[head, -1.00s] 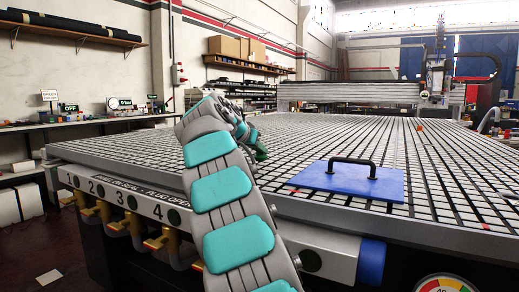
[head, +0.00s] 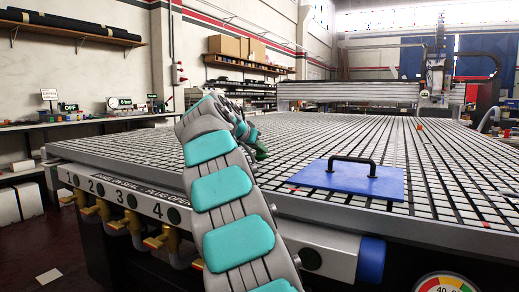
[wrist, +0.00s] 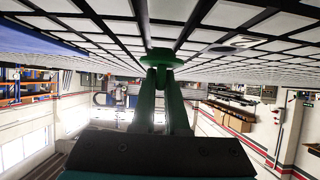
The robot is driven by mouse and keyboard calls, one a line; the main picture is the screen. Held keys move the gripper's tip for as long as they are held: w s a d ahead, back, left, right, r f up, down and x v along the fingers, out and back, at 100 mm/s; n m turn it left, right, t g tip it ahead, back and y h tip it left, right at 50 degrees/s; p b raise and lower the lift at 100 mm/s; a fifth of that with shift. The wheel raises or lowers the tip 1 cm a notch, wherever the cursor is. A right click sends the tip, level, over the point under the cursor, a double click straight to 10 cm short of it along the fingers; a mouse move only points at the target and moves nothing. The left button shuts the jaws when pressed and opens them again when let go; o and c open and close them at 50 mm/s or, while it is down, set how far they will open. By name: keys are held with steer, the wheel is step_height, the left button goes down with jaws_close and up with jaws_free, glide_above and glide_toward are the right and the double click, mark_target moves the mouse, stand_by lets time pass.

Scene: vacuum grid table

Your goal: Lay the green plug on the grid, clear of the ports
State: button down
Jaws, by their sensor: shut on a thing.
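The picture is upside down, with the grid table (wrist: 205,12) across the top. The plug is close to the grid, but I cannot tell if it touches. In the head view my gripper (head: 252,140) is over the grid's left part, mostly hidden by my arm, with a dark green bit (head: 261,152) of the plug or fingers below it.
A round grey disc (wrist: 235,43) lies on the grid to the right of the plug in the wrist view, perhaps a port. A blue plate with a black handle (head: 345,180) lies on the grid at right in the head view. Numbered yellow-handled valves (head: 115,222) line the front edge.

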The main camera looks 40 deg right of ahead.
steer(key=shift+f+b, duration=0.45)
steer(key=shift+f, duration=0.15)
steer(key=c, duration=0.9)
jaws_free()
steer(key=shift+o, duration=0.2)
steer(key=shift+r, duration=0.1)
